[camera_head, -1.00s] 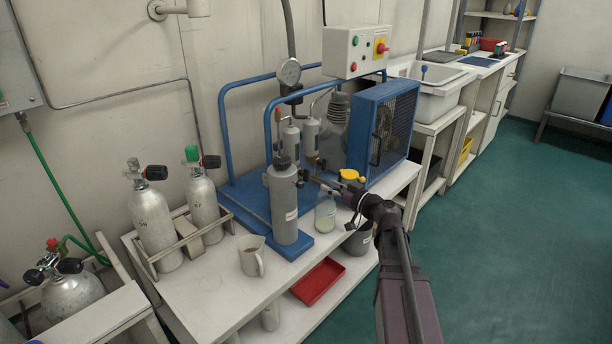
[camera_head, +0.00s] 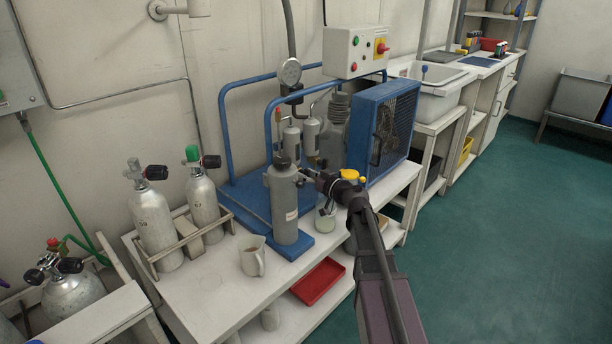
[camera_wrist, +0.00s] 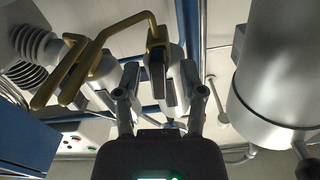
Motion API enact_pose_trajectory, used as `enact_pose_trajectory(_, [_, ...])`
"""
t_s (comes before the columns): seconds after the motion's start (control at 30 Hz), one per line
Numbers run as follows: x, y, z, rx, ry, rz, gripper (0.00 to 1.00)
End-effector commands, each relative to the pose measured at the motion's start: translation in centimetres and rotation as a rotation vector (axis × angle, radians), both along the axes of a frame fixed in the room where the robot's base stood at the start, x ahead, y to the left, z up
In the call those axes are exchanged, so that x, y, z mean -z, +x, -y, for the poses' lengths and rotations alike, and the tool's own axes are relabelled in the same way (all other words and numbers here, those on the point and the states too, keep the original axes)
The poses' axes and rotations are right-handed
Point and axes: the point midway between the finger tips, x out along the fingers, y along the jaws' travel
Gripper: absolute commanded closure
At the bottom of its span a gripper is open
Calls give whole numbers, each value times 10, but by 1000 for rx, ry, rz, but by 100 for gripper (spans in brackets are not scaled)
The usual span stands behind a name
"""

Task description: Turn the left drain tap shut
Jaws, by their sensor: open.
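My gripper (camera_wrist: 159,80) is open in the wrist view, with one finger on each side of a small tap with a dark lever (camera_wrist: 157,72) on a brass fitting. The lever lies between the fingers in the picture; I cannot tell whether either finger touches it. It appears to be the left drain tap, below one of two small grey filter canisters (camera_head: 291,138). In the head view, my gripper (camera_head: 311,179) is just right of the tall grey cylinder (camera_head: 283,205) and below the canisters. It hides the left tap there.
A bent brass pipe (camera_wrist: 92,45) runs close to the left finger, and a large grey cylinder (camera_wrist: 265,85) stands on the right. The blue fan housing (camera_head: 385,130) is behind my arm. A jar (camera_head: 325,218) stands below my gripper, and a jug (camera_head: 252,258) stands front left.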

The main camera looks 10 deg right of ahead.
Motion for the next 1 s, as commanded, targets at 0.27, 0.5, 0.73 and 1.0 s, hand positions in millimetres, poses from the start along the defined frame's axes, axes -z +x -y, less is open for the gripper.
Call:
enact_pose_trajectory(0.27, [0,0,0,0,0,0,87])
enact_pose_trajectory(0.5, [0,-1,-4,-3,0,0,100])
enact_pose_trajectory(0.73, [0,-1,-1,-4,13,-9,100])
enact_pose_trajectory(1.0, [0,0,-1,-5,92,-66,100])
